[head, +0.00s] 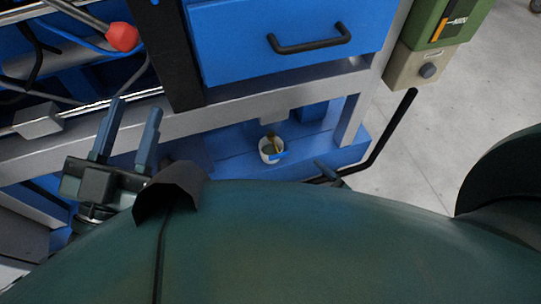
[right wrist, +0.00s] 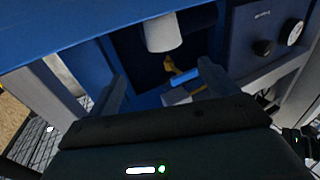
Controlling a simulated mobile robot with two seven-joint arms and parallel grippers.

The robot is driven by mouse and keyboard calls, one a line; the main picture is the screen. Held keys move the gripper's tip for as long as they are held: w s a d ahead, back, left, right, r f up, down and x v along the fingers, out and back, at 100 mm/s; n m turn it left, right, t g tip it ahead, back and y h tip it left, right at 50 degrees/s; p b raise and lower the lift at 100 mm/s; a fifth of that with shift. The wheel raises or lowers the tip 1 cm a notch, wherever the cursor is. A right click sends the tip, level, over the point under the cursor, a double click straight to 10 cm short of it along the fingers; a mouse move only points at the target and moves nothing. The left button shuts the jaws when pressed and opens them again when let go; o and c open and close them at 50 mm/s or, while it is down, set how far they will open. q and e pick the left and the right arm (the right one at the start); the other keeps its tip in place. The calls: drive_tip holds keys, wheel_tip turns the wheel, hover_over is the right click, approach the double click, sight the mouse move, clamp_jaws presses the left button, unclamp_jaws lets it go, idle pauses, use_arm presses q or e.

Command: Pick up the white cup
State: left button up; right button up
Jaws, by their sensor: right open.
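The white cup (head: 271,150) stands on the blue lower level below the bench beam in the head view, with a yellowish item and something blue at its rim. My left gripper (head: 135,104) is open and empty, well to the left of the cup. My right gripper (right wrist: 160,76) is open in the right wrist view, its two fingers apart with nothing between them. In the head view only a small dark tip shows right of the cup. A whitish rounded thing (right wrist: 162,32) and a yellow item (right wrist: 181,74) lie beyond the fingers; I cannot tell whether either belongs to the cup.
A blue drawer (head: 290,38) with a black handle and a grey beam (head: 225,117) overhang the cup's place. A black bent bar (head: 393,133) and a green-and-beige box (head: 430,50) are at the right. Tools with a red end (head: 122,37) lie upper left. Grey floor (head: 450,125) is open at right.

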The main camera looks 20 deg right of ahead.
drive_tip(key=b+x, duration=0.1)
drive_tip(key=x, duration=0.2)
drive_tip(key=b+x, duration=0.1)
drive_tip(key=x, duration=0.3)
drive_tip(key=b+x, duration=0.2)
drive_tip(key=x, duration=0.2)
drive_tip(key=shift+a, duration=0.5)
drive_tip(key=shift+w+a+r, duration=0.1)
drive_tip(key=shift+w, duration=0.2)
use_arm(q)
drive_tip(key=r+m+h, duration=0.1)
drive_tip(key=m+h, duration=0.1)
drive_tip(key=r+m+h, duration=0.4)
drive_tip(key=shift+s+a+r, duration=0.1)
drive_tip(key=shift+s+a, duration=0.15)
drive_tip(key=shift+s, duration=0.05)
use_arm(e)
drive_tip(key=shift+c, duration=0.3)
drive_tip(key=c, duration=1)
drive_tip(key=shift+r, duration=0.1)
